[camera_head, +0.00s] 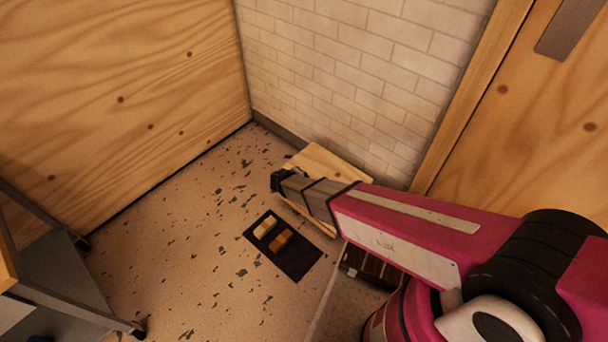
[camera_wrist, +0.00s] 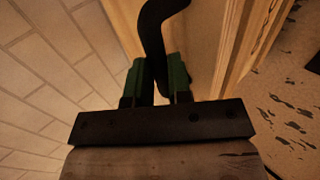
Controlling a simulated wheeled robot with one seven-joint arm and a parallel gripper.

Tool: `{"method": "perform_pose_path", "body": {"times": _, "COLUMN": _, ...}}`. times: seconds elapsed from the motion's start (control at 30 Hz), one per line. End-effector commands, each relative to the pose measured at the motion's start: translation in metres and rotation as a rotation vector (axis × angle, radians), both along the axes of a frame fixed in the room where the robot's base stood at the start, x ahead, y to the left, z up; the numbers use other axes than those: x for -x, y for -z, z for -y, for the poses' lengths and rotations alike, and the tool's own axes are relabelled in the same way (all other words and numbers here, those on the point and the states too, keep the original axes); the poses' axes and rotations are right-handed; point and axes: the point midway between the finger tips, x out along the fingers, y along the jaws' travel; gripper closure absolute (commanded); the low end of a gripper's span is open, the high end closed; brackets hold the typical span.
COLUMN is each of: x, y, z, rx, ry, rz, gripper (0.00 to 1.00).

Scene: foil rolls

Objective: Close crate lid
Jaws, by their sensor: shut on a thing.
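The wooden crate (camera_head: 324,227) stands on the floor by the brick wall, mostly hidden behind my arm. A pale wooden panel, apparently its lid (camera_head: 333,160), shows above my arm near the wall; I cannot tell its exact angle. My gripper (camera_head: 277,181) is at the left end of the arm, over the crate's left side. In the wrist view my gripper (camera_wrist: 161,85) has its green fingers shut on a black curved handle (camera_wrist: 152,32). Pale wood (camera_wrist: 212,45) lies just behind the handle.
A dark mat (camera_head: 298,263) with small tan and orange blocks (camera_head: 279,241) lies on the speckled floor. A dark slatted box (camera_head: 368,264) is partly hidden below my arm. A grey cart (camera_head: 68,290) stands at lower left.

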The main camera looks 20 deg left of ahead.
Motion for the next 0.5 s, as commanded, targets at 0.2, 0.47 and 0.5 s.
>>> {"method": "perform_pose_path", "body": {"times": 0.2, "x": 0.0018, "y": 0.0082, "z": 0.0001, "rx": -0.001, "ry": 0.002, "rz": -0.007, "gripper": 1.0}}
{"method": "perform_pose_path", "body": {"times": 0.47, "x": 0.002, "y": 0.0112, "z": -0.0002, "rx": -0.002, "ry": 0.001, "rz": -0.01, "gripper": 1.0}}
{"method": "perform_pose_path", "body": {"times": 0.5, "x": 0.0019, "y": 0.0115, "z": -0.0003, "rx": -0.002, "ry": 0.001, "rz": -0.01, "gripper": 1.0}}
